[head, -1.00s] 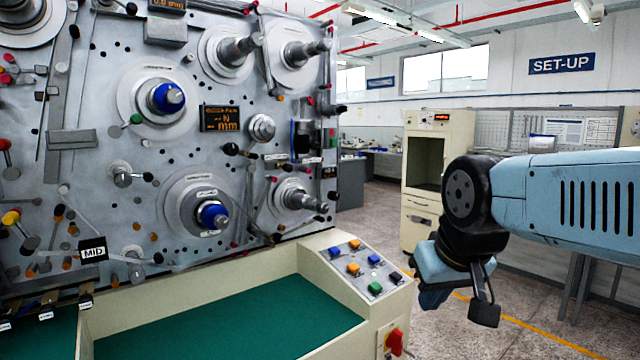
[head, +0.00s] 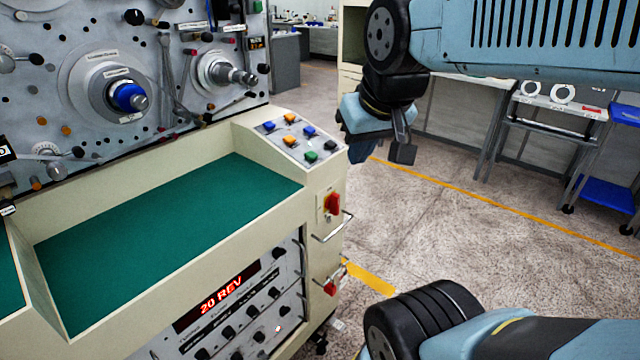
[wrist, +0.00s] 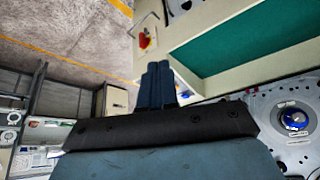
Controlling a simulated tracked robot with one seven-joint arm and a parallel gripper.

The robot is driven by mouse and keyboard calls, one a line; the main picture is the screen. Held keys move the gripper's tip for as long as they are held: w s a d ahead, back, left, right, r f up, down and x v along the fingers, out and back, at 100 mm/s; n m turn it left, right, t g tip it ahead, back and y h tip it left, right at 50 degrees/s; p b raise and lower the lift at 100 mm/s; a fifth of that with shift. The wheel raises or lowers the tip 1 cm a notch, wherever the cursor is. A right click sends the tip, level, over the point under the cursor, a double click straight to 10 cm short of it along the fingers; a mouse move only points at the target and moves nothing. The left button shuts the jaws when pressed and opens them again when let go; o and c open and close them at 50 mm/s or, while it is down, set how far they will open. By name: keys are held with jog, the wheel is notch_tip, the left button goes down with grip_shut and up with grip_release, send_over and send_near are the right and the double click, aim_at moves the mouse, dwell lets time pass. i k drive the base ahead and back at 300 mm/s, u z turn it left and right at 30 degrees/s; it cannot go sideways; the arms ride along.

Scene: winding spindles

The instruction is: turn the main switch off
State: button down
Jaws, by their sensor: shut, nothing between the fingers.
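The main switch (head: 331,203) is a red rotary handle on a yellow plate. It sits on the cream end face of the console, below the push-button panel. In the wrist view the switch (wrist: 146,40) shows beyond the fingertips and slightly left of them. My gripper (head: 360,152) hangs to the right of the console's button panel, above the switch's height in the picture and apart from it. In the wrist view my gripper (wrist: 158,66) has its dark blue fingers together, with nothing between them. The exact angle of the handle is too small to tell.
A metal handle bar (head: 332,227) sticks out just below the switch, and a second red knob (head: 331,288) sits lower down. The sloped panel (head: 298,138) carries several coloured buttons. A green-lined tray (head: 170,235) lies to the left. Floor to the right is open.

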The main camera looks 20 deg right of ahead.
aim_at(332, 203)
jog(key=z, duration=0.05)
jog(key=k, duration=1.1)
jog(key=u, duration=0.85)
jog(key=i, duration=1.4)
jog(key=z, duration=0.55)
